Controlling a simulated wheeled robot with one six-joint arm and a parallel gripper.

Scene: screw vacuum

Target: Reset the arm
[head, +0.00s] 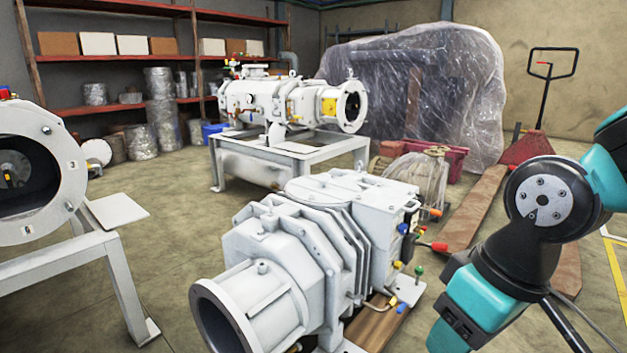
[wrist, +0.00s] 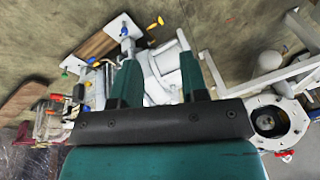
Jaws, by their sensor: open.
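My gripper (wrist: 160,72) shows in the wrist view with its two dark green fingers apart and nothing between them. Behind the fingers, some way off, is the white screw vacuum pump (wrist: 158,80), partly hidden by them. In the head view my teal and black arm is at the right edge, and my gripper is out of the picture. The white ribbed pump (head: 300,245) stands in the front middle of the head view, to the left of my arm. My arm appears apart from it.
Another white machine (head: 290,103) stands on a white stand at the back. A white round-flanged machine (head: 40,165) is on a frame at the left. A plastic-wrapped load (head: 415,95) and a red pallet truck (head: 528,148) stand behind. Shelves (head: 150,100) line the back left. Floor between is open.

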